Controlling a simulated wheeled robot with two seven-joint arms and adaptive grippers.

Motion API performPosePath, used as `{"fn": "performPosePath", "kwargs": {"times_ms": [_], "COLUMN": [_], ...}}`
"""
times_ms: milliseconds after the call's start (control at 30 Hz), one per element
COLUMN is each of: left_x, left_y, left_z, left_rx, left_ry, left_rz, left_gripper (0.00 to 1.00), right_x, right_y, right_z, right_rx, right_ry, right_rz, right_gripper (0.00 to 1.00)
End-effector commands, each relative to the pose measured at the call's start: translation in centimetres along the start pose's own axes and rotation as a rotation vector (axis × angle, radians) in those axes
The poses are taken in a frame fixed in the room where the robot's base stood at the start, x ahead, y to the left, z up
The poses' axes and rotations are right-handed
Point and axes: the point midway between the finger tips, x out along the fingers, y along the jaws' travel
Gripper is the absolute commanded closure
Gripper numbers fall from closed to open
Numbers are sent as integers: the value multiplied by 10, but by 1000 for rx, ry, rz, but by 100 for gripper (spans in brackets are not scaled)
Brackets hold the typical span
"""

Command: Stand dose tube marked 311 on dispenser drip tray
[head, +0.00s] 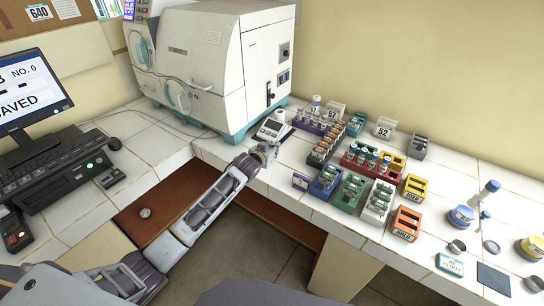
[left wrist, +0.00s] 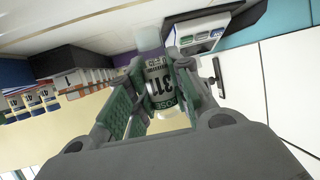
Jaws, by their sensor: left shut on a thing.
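The dose tube (left wrist: 160,92) has a white label that reads 311 in the left wrist view. My left gripper (left wrist: 153,88) is shut on it, with a finger on each side of the tube. In the head view my left gripper (head: 265,152) is just in front of the white dispenser (head: 272,130), and the tube is too small and covered to make out there. The dispenser also shows in the left wrist view (left wrist: 200,35), close beyond the tube. I cannot make out its drip tray clearly, nor whether the tube touches it. My right gripper is out of view.
A large white incubator (head: 215,65) stands behind the dispenser. Several coloured racks with vials, such as the blue rack (head: 325,182) and the orange rack (head: 407,222), fill the counter to the right. A keyboard (head: 55,165) and monitor are at the left.

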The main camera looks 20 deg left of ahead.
Motion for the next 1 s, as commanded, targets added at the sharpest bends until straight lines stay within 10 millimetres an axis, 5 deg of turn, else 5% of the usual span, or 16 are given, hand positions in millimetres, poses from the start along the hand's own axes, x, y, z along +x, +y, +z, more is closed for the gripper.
{"fn": "performPosePath", "kwargs": {"times_ms": [300, 633, 1000], "left_x": [1, 13, 14], "left_y": [0, 0, 0], "left_z": [3, 31, 35], "left_rx": [0, -1, 0], "left_ry": [-1, -1, 0], "left_rz": [0, 0, 0], "left_gripper": [93, 93, 93], "right_x": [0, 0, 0], "right_y": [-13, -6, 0], "right_z": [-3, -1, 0], "right_rx": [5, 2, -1], "right_ry": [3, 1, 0], "right_rz": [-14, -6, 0], "right_gripper": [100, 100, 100]}}
